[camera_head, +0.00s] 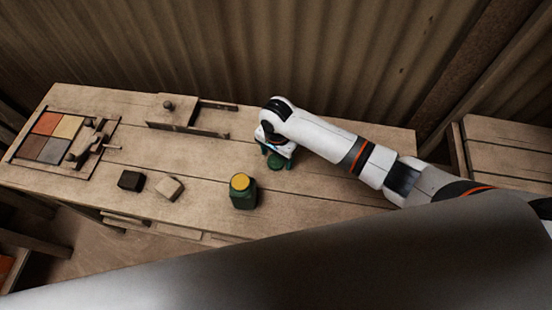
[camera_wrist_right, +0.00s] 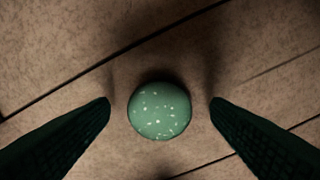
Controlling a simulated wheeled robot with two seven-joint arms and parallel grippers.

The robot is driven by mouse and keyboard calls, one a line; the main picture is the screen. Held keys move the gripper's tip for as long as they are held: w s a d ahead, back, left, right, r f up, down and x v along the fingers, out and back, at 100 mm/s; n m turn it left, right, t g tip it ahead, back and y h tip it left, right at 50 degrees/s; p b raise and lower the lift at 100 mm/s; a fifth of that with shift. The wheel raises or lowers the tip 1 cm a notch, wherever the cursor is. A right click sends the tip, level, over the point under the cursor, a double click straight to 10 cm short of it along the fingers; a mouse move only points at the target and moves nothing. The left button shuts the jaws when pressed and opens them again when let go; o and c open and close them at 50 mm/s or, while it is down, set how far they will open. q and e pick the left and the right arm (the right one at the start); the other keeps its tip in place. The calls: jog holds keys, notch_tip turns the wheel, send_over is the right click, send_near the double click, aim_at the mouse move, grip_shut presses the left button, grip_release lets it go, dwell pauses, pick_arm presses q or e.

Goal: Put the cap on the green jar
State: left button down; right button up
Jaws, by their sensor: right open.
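The dark green jar (camera_head: 243,194) stands upright on the wooden table near its front edge. Its top shows yellow; I cannot tell whether that is a lid or its contents. A round green piece with pale speckles, which looks like the cap (camera_wrist_right: 160,110), lies on the table behind and to the right of the jar; it also shows in the head view (camera_head: 276,163). My right gripper (camera_head: 277,157) is over the cap, pointing down. In the right wrist view its open fingers (camera_wrist_right: 160,106) have the cap between them, with a gap on each side. My left gripper is not seen.
A dark block (camera_head: 131,181) and a tan block (camera_head: 169,188) lie left of the jar. A tray of coloured tiles (camera_head: 105,151) with a press is at the far left. A wooden fixture with a knob (camera_head: 176,110) stands at the back. A corrugated wall rises behind the table.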

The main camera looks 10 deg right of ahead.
aim_at(277, 160)
jog(key=shift+f, duration=0.55)
jog(key=c, duration=1.1)
jog(key=shift+o, duration=0.2)
jog(key=shift+r, duration=0.1)
notch_tip(277, 160, up, 10)
jog(key=shift+b, duration=0.35)
